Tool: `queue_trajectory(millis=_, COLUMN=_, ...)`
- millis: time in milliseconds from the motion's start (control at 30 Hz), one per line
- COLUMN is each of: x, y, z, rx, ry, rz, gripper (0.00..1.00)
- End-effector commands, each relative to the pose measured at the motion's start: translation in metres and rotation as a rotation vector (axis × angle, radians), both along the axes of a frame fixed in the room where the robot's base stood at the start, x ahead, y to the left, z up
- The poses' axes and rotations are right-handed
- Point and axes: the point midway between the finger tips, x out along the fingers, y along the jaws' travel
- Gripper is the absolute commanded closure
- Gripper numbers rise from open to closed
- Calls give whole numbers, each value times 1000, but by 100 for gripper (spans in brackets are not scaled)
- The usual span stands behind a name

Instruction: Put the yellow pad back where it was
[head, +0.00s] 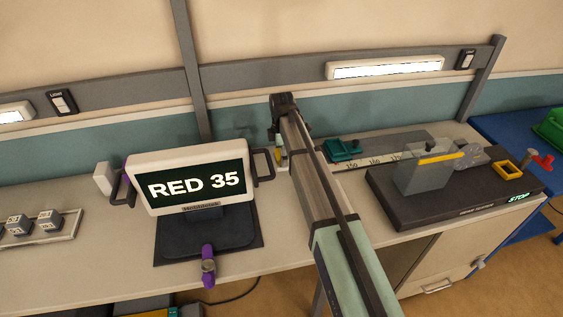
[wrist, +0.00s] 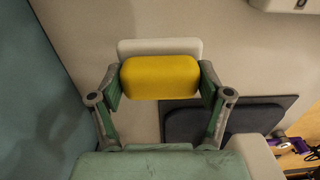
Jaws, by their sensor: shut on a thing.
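The yellow pad (wrist: 160,77) is a rounded block between the fingers of my gripper (wrist: 161,84) in the wrist view. The fingers press on its left and right sides. A pale, off-white block (wrist: 160,46) shows just beyond the pad; I cannot tell whether the two touch. In the head view my gripper (head: 280,143) is beside the right handle of the screen, close to the back wall. Only a sliver of yellow shows there, and my arm hides much of that spot.
The screen (head: 198,183) reading "RED 35" stands on a dark base (head: 180,240) left of my arm. A purple-strapped device (head: 208,265) lies in front. A dark machine (head: 440,210) and a ruler rail (head: 372,162) are to the right. Dice-like blocks (head: 48,219) sit far left.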

Motion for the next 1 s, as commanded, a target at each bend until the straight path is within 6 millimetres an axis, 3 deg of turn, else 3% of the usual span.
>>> queue_trajectory(millis=267, x=0, y=0, z=-17, rx=0, ry=1, rz=0, gripper=61)
queue_trajectory(millis=500, x=0, y=0, z=-45, rx=0, ry=1, rz=0, gripper=61)
queue_trajectory(millis=900, x=0, y=0, z=-51, rx=0, ry=0, rz=0, gripper=61)
queue_trajectory(millis=933, x=0, y=0, z=-51, rx=0, ry=0, rz=0, gripper=19)
queue_trajectory(millis=1000, x=0, y=0, z=-50, rx=0, ry=-1, rz=0, gripper=0)
